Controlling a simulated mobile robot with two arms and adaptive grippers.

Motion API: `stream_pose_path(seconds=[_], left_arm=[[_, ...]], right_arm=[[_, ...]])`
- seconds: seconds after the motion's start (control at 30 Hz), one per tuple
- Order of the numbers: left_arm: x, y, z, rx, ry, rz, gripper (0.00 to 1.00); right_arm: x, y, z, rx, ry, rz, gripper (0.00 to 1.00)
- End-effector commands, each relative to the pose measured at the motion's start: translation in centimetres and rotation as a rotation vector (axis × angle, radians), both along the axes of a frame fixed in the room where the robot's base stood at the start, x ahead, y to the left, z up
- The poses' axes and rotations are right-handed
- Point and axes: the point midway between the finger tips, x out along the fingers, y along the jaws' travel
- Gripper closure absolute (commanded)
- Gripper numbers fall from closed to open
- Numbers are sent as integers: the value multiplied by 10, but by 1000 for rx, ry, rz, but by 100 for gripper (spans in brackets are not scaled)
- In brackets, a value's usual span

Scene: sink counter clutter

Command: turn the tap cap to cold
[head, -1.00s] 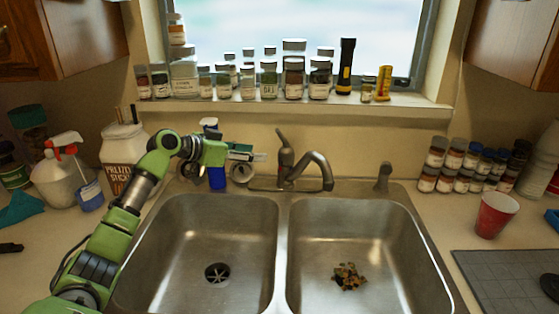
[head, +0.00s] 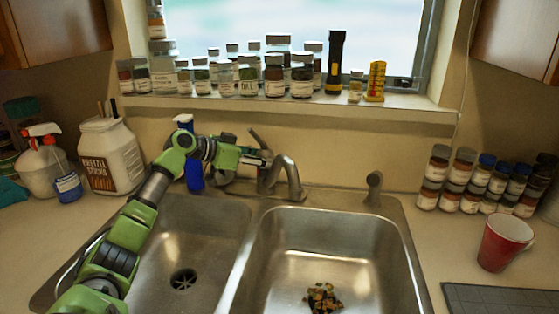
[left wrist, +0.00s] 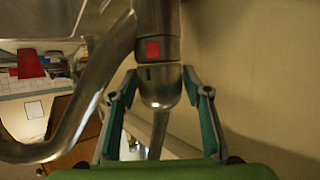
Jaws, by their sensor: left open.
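The metal tap (head: 291,172) stands behind the divider of the double sink, its curved spout over the right basin. Its cap, with a lever (head: 253,136) pointing up and left, sits on top of the tap body. In the left wrist view the tap body carries a red square mark, and the rounded cap (left wrist: 160,88) lies between the teal fingers of my left gripper (left wrist: 160,98). The fingers are open, one on each side, with small gaps showing. In the head view my left gripper (head: 262,160) reaches the tap from the left. My right gripper is not in view.
A sink sprayer (head: 374,188) stands right of the tap. A blue spray bottle (head: 194,176) is behind my left arm. Jars and a flashlight (head: 336,66) line the sill above. A red cup (head: 504,242) stands at right. Food scraps (head: 323,297) lie in the right basin.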

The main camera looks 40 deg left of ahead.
Motion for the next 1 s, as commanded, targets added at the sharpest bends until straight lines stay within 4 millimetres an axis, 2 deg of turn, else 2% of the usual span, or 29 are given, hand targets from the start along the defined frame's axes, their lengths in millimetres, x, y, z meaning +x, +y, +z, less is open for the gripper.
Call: stream_pose_path(seconds=[0.33,0.37,0.47,0.77,1.0], left_arm=[[-1,2,-1,0,1,0,56],[-1,2,-1,0,1,0,58],[-1,2,-1,0,1,0,84],[-1,1,-1,2,0,15,85],[-1,0,1,5,-1,112,85]], right_arm=[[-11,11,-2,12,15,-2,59],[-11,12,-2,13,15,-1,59],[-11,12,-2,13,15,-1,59],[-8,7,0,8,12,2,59],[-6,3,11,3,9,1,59]])
